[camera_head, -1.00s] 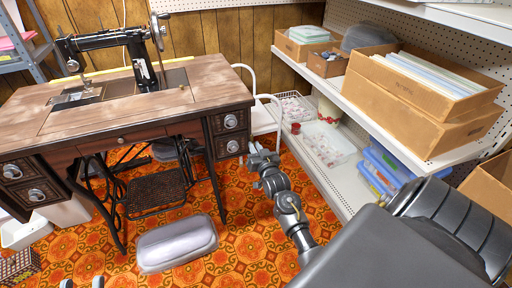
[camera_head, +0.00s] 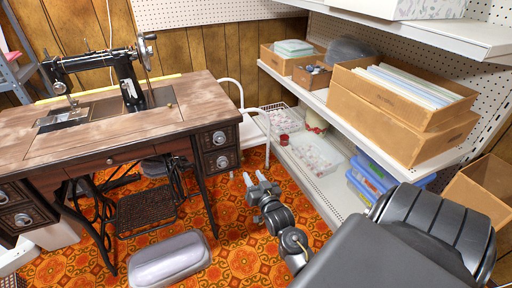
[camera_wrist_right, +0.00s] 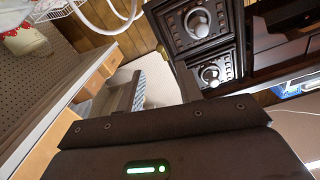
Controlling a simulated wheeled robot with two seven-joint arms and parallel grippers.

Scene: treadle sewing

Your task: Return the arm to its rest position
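My right arm (camera_head: 290,240) reaches from the lower right over the patterned floor. Its gripper (camera_head: 254,177) is in front of the white chair and right of the sewing table's drawers. The two fingers stand apart with nothing between them. In the right wrist view the fingers (camera_wrist_right: 160,88) also show a gap, with pale surface behind it. The black treadle sewing machine (camera_head: 95,68) stands on the wooden table (camera_head: 130,128). My left gripper is not in view.
A white shelf (camera_head: 345,120) with cardboard boxes (camera_head: 400,120) runs along the right. The white chair (camera_head: 255,130) stands behind my right gripper. The table's drawers (camera_head: 218,150) are left of it.

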